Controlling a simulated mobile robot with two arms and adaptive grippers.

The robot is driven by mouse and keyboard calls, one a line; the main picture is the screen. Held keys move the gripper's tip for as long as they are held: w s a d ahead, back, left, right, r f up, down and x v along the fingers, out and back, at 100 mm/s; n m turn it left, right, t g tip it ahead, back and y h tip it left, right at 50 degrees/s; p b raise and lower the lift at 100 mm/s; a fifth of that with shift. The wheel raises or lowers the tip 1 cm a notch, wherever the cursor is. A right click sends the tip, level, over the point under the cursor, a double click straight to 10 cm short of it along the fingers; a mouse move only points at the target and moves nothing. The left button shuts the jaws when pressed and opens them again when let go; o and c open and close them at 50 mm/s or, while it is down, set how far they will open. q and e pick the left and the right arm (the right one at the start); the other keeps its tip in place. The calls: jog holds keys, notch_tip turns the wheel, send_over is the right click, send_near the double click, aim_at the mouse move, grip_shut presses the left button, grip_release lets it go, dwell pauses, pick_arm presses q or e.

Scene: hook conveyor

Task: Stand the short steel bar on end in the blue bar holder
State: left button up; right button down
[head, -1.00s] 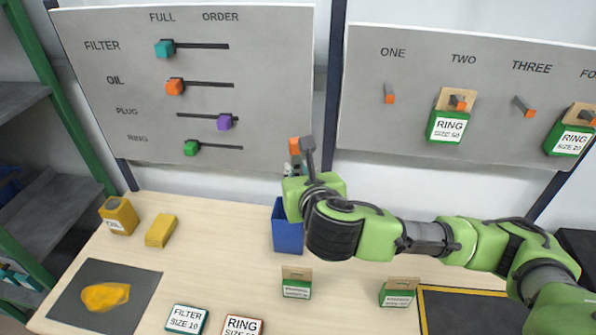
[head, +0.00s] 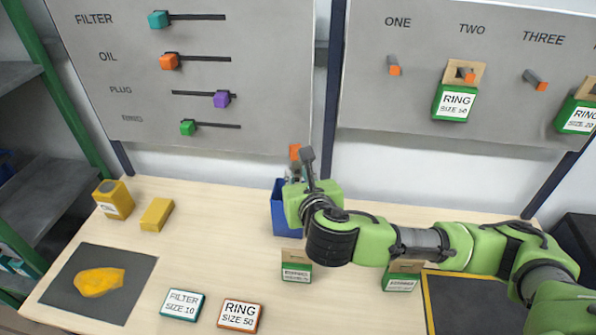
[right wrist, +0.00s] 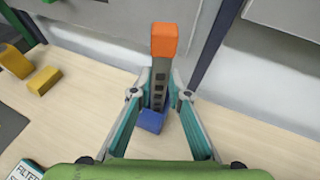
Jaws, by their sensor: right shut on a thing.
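My right gripper (right wrist: 159,95) is shut on the short steel bar (right wrist: 160,70), a grey bar with dark marks and an orange end. The bar stands roughly upright, orange end up; that end also shows in the head view (head: 294,152). The blue bar holder (head: 281,212) stands on the table, partly behind my right gripper (head: 295,174). In the right wrist view the holder (right wrist: 152,121) shows below the bar, between the fingers. I cannot tell whether the bar's lower end is inside the holder. My left gripper is not in view.
Yellow containers (head: 114,199) and a dark mat (head: 100,306) with a yellow cloth-like thing are at left. FILTER (head: 182,304) and RING (head: 240,314) boxes lie in front. Green boxes (head: 296,271) stand near my right arm. Slider (head: 205,88) and hook (head: 370,75) boards are behind.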

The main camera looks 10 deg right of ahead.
jog(key=shift+f, duration=0.45)
jog(key=c, duration=1.8)
grip_release()
jog(key=shift+c, duration=0.2)
jog(key=shift+f, duration=0.1)
jog(key=shift+s, duration=0.1)
jog(key=v, duration=0.7)
jog(key=shift+s, duration=0.15)
